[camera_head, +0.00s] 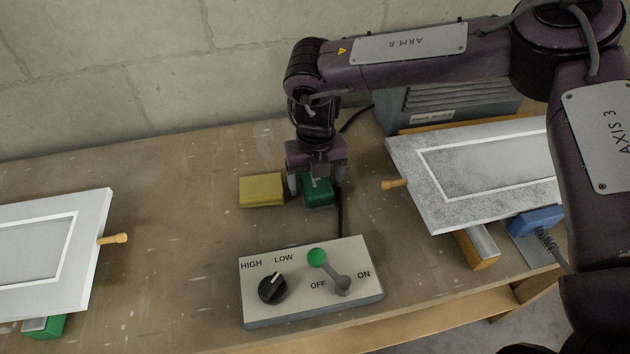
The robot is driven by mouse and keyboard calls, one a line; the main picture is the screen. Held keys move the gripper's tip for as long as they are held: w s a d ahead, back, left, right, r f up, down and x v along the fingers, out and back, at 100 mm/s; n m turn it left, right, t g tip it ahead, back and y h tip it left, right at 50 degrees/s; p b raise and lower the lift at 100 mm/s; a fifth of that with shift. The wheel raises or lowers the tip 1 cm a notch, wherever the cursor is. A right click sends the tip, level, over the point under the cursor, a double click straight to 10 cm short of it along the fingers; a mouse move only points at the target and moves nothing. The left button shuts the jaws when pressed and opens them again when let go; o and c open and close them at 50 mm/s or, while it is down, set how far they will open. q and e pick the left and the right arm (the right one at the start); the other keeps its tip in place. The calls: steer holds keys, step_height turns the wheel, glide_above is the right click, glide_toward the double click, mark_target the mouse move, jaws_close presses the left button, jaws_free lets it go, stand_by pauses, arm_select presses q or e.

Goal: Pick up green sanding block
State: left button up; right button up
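The green sanding block (318,192) lies on the wooden table just right of a yellow block (261,190). My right gripper (316,188) points down from above with its fingers on either side of the green block. The fingers look spread, with a narrow gap at the left side; contact is not clear. The gripper body hides part of the block's top. My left gripper is not in view.
A control box (310,308) with a dial and a green-knobbed lever stands in front. White framed panels lie left (40,255) and right (480,165), with wooden pegs. A blue tool (536,220) sits at right. A grey vented unit (450,103) stands behind.

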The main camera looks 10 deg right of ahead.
steer(key=c, duration=1)
steer(key=shift+r, duration=0.2)
step_height(320, 180, up, 20)
steer(key=shift+f+p, duration=0.1)
steer(key=shift+p, duration=0.45)
steer(key=o, duration=0.5)
steer(key=c, duration=0.3)
